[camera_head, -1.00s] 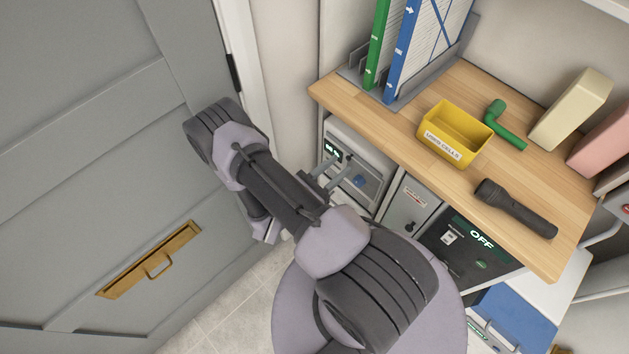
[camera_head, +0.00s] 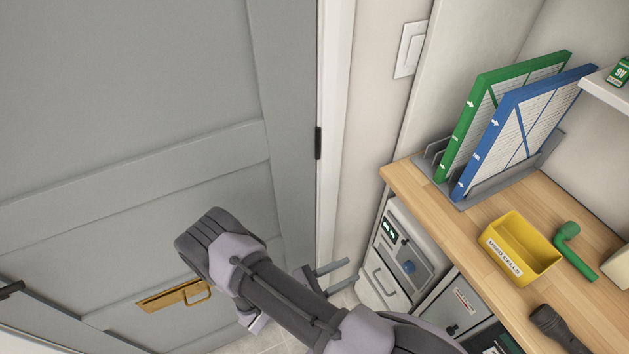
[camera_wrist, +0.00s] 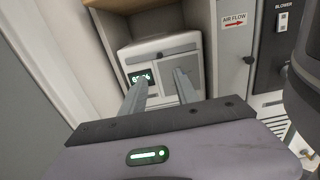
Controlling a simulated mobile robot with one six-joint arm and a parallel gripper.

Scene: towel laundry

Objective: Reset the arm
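My arm reaches in from the bottom of the head view, bent at an elbow. My gripper (camera_head: 347,273) is partly visible there, its two grey fingers pointing right towards a white cabinet unit (camera_head: 406,255). In the wrist view my gripper (camera_wrist: 163,87) shows two fingers spread apart with nothing between them. The cabinet unit (camera_wrist: 172,50), with a lit display, stands beyond the fingertips. I cannot tell the exact gap, but no contact shows.
A wooden counter (camera_head: 480,222) at right holds green and blue framed filters (camera_head: 520,125), a yellow bin (camera_head: 520,250), a green elbow pipe (camera_head: 573,250) and a black flashlight (camera_head: 556,328). A light switch (camera_head: 410,48) is on the wall.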

